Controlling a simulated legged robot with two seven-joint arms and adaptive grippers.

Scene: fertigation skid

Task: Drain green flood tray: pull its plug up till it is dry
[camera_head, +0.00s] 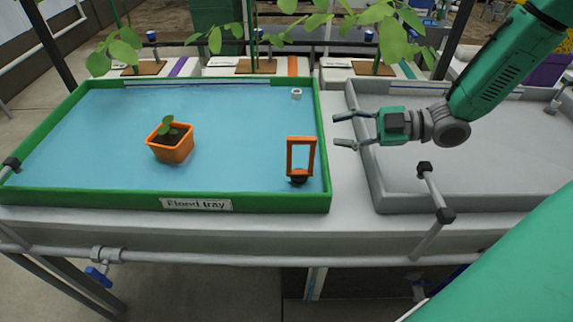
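The green flood tray (90,197) is on the left of the bench, with blue water (110,135) over its floor. Its plug (298,178) is a dark round base with an upright orange loop handle (289,155), near the tray's front right corner. My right gripper (340,130) is open and empty, pointing left. It is above the gap between the two trays, to the right of the plug and apart from it. My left gripper is not in view.
An orange pot with a seedling (172,148) stands in the water. A small white fitting (296,93) is near the tray's back right. A grey tray (400,200) with a pipe (433,195) lies to the right. Leafy plants (395,35) overhang the back.

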